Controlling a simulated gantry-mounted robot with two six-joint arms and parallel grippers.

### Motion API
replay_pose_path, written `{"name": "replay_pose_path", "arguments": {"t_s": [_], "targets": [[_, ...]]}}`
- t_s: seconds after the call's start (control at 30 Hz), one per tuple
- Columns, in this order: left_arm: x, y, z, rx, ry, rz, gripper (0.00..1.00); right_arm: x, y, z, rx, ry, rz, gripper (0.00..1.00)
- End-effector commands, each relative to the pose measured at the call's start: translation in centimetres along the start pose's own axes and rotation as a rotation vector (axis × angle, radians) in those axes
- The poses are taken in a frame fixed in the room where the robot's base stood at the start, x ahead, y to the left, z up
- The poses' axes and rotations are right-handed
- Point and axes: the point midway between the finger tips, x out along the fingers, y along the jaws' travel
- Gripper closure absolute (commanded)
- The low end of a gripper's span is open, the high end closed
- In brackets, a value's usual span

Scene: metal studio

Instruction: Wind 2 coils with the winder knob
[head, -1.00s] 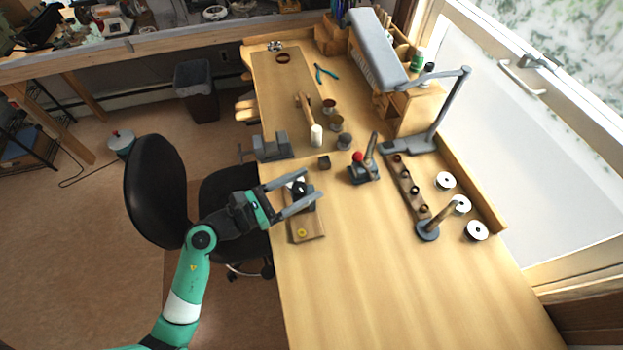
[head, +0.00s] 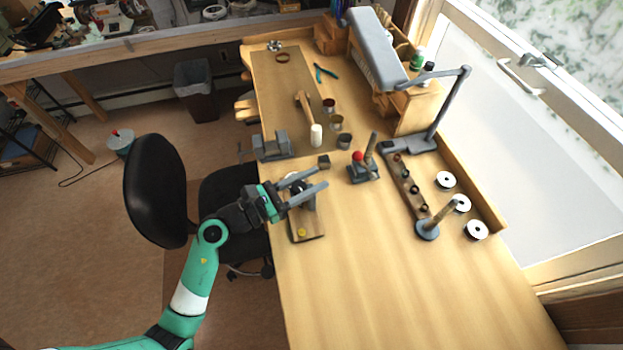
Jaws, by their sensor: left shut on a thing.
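The winder stands on a small wooden board (head: 303,228) with a yellow spot, at the table's left edge in the head view. My left gripper (head: 310,183) is over the far part of the winder. Its fingers are shut on what looks like the winder knob, which is mostly hidden between them. A dark part of the winder (head: 309,204) shows just below the fingers. Several small dark coil-like pieces sit on a wooden strip (head: 409,186) to the right. My right gripper is not in view.
A device with a red ball knob (head: 358,156) stands right of the winder. A vise (head: 271,146) is beyond it. White spools (head: 476,230) and a post on a round base (head: 428,231) are at the right. The near table is clear.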

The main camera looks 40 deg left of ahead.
Motion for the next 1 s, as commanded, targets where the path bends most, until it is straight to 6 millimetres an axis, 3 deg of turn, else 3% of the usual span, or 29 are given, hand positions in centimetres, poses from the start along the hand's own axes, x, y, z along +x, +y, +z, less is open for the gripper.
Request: {"name": "replay_pose_path", "arguments": {"t_s": [0.37, 1.0], "targets": [[0.0, -0.2, -0.2, 0.0, -0.001, -0.098, 1.0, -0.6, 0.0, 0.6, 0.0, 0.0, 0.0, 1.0], [-0.4, -1.4, -0.2, 0.002, -0.001, -0.499, 1.0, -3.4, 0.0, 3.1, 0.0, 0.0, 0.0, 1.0]]}}
